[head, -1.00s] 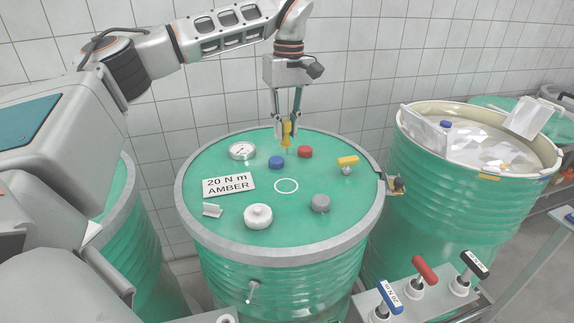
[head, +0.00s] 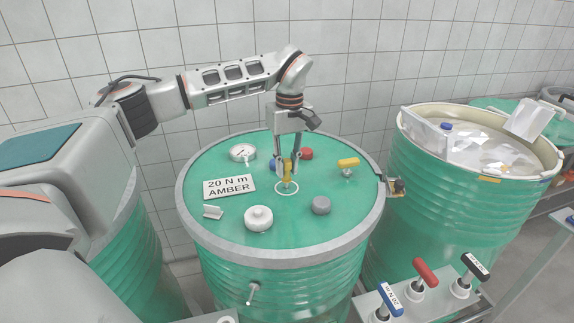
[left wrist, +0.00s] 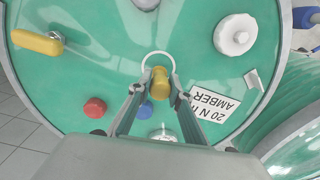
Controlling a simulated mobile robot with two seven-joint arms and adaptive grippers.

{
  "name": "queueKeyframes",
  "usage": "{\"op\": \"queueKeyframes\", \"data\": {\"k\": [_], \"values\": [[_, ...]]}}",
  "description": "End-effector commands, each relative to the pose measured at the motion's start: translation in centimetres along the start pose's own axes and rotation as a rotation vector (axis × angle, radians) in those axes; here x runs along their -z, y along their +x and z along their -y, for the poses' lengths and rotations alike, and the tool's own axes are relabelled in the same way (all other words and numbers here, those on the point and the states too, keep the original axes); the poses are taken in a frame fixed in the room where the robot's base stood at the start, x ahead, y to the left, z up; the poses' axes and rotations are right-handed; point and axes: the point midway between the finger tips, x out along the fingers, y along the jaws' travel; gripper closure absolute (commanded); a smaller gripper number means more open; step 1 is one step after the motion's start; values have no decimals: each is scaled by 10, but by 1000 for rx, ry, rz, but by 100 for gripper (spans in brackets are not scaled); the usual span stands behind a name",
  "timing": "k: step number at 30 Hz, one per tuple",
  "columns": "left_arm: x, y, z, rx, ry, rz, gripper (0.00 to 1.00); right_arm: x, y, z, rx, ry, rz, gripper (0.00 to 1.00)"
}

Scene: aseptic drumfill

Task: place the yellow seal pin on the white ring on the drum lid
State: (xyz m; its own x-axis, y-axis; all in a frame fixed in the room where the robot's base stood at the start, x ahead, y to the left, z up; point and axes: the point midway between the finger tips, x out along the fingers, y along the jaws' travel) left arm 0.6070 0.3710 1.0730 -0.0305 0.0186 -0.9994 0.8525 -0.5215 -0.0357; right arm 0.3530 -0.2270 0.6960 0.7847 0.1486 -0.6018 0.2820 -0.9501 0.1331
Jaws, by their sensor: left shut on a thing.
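The yellow seal pin (head: 287,171) is upright between the fingertips of my left gripper (head: 287,170), which is shut on it. In the head view its lower end is at the white ring (head: 287,189) on the green drum lid (head: 240,215). I cannot tell whether it touches the lid. In the left wrist view the pin (left wrist: 160,82) sits between the fingertips, overlapping the near part of the white ring (left wrist: 145,58). My right gripper is not in view.
A blue cap (head: 273,166) and a red cap (head: 306,153) lie close to the gripper. Also on the lid are a yellow-handled valve (head: 348,163), a grey cap (head: 321,205), a white knob (head: 258,218), a gauge (head: 242,153) and a label plate (head: 229,187). An open drum (head: 420,165) stands right.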

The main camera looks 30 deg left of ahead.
Motion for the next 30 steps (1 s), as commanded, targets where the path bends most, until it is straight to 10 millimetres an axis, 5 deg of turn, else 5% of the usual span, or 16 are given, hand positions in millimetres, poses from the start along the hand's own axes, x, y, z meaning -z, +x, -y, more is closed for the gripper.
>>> {"op": "queueKeyframes", "data": {"k": [4,5,7,20,30], "values": [[0,3,0,1,1,0,100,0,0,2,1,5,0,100],[0,3,0,0,1,0,79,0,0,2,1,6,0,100],[0,3,0,0,0,0,64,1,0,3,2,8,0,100],[0,-4,0,-1,0,-1,64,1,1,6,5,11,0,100],[0,-64,-1,-3,-1,-3,64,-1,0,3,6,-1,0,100]]}}
